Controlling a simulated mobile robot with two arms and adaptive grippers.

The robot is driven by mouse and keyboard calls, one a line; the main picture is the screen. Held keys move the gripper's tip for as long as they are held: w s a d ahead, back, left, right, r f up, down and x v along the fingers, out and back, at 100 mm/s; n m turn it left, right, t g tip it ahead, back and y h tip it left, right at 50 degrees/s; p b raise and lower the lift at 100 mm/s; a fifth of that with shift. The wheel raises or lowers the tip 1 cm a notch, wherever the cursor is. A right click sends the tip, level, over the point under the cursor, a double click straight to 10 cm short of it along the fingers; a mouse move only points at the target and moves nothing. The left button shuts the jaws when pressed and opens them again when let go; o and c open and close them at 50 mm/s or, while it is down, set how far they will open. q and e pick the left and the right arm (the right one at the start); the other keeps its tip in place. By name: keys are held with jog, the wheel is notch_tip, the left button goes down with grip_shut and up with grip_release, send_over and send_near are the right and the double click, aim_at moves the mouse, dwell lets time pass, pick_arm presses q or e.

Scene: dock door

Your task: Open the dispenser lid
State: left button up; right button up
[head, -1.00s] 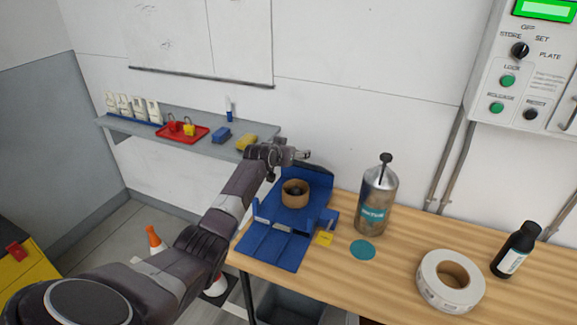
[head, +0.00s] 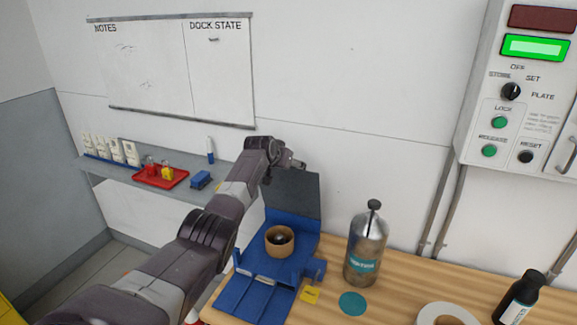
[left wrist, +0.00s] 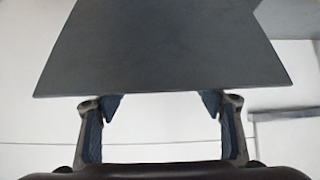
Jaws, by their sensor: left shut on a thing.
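The blue dispenser (head: 257,297) stands at the left end of the wooden bench, with a brown roll (head: 279,241) in it. Its lid (head: 291,196), a dark grey panel, stands raised steeply at the back of the dispenser. My left gripper (head: 297,164) is at the lid's top edge and is shut on it. In the left wrist view the lid (left wrist: 165,55) fills the upper middle, its edge just beyond the fingertips (left wrist: 161,106). The contact itself is hard to see. My right gripper is in neither view.
A metal canister (head: 366,250), a teal disc (head: 353,303), a yellow tag (head: 310,295), a white roll (head: 447,314) and a black bottle (head: 520,298) are on the bench. A grey shelf (head: 125,178) with small items runs along the wall behind my left arm.

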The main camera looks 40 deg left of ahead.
pick_arm(q)
jog(key=shift+w+d+f, duration=0.1)
jog(key=shift+w+f, duration=0.1)
jog(key=shift+f, duration=0.05)
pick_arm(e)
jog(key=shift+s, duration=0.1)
pick_arm(q)
jog(key=shift+f, duration=0.1)
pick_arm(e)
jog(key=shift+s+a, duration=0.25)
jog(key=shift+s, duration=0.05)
pick_arm(q)
jog(key=o, duration=1.4)
jog(key=shift+s+r, duration=0.25)
jog(key=shift+r, duration=0.15)
jog(key=v, duration=1)
jog(key=shift+s+d+r, duration=0.1)
jog(key=shift+s+r, duration=0.05)
jog(key=shift+s, duration=0.1)
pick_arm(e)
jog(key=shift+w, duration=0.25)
